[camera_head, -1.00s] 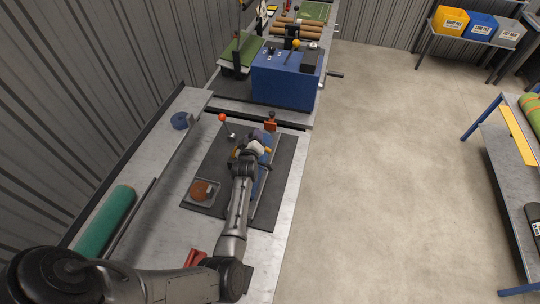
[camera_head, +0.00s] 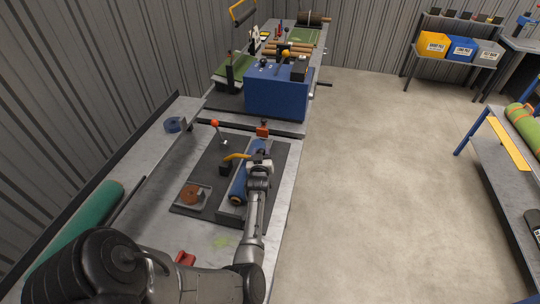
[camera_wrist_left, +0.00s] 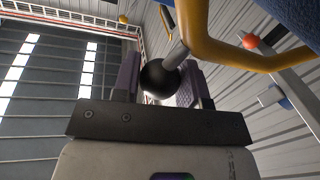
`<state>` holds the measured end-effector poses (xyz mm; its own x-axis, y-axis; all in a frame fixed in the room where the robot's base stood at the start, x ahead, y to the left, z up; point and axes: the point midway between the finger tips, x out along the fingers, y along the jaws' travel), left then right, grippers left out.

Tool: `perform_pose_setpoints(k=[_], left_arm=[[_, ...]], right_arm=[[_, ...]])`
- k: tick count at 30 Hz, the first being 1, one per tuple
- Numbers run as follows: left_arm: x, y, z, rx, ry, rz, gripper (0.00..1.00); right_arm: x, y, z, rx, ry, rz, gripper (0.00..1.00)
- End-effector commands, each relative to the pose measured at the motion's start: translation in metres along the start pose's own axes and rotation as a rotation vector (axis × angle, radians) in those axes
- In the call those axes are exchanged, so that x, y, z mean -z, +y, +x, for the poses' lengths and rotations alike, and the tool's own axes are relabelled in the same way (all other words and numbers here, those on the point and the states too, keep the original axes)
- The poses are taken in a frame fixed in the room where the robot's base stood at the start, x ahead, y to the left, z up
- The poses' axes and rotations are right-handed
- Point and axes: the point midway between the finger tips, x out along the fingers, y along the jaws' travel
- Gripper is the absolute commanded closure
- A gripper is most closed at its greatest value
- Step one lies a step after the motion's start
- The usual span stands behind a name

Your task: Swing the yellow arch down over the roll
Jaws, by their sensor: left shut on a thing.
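The yellow arch (camera_head: 237,157) curves from a black block (camera_head: 226,169) at the left of the blue roll to my left gripper (camera_head: 259,163). The blue roll (camera_head: 238,188) lies lengthwise in a grey cradle, partly hidden by my gripper and arm. In the left wrist view, the yellow arch (camera_wrist_left: 236,58) shows large at upper right, with a metal stem ending in a black ball knob (camera_wrist_left: 160,78). My left gripper (camera_wrist_left: 163,85) is shut on that knob. Blue material (camera_wrist_left: 292,18) fills the top right corner there. My right gripper is out of view.
A lever with an orange ball (camera_head: 214,123) and an orange clamp (camera_head: 262,130) stand beyond the roll. A small tray with a brown disc (camera_head: 190,196) is at left. A blue machine box (camera_head: 277,92) stands behind.

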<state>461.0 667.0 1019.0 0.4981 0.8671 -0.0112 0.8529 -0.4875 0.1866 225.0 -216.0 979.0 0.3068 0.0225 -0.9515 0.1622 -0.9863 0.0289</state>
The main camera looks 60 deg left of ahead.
Motion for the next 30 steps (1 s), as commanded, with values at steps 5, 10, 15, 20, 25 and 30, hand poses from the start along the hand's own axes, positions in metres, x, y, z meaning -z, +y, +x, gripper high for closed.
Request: perform_pose_setpoints(k=[5,10,15,20,25,30], left_arm=[[-0.0028,-0.0036,0.0,0.004,-0.002,0.012,1.0],[-0.0041,-0.0036,-0.0003,0.004,-0.005,0.013,1.0],[-0.005,-0.0036,-0.0005,0.004,-0.007,0.012,0.55],[-0.0039,-0.0035,-0.0003,0.004,-0.004,0.011,0.39],[-0.003,-0.0034,-0.0001,0.004,-0.003,0.01,0.36],[-0.0025,-0.0024,-0.0015,0.003,-0.002,0.01,0.36]], right_arm=[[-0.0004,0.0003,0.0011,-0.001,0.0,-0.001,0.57],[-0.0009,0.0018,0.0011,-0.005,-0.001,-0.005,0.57],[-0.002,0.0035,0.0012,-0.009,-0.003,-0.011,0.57],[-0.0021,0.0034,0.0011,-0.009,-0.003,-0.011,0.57],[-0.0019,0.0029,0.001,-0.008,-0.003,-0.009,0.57],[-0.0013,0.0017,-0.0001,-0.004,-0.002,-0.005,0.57]])
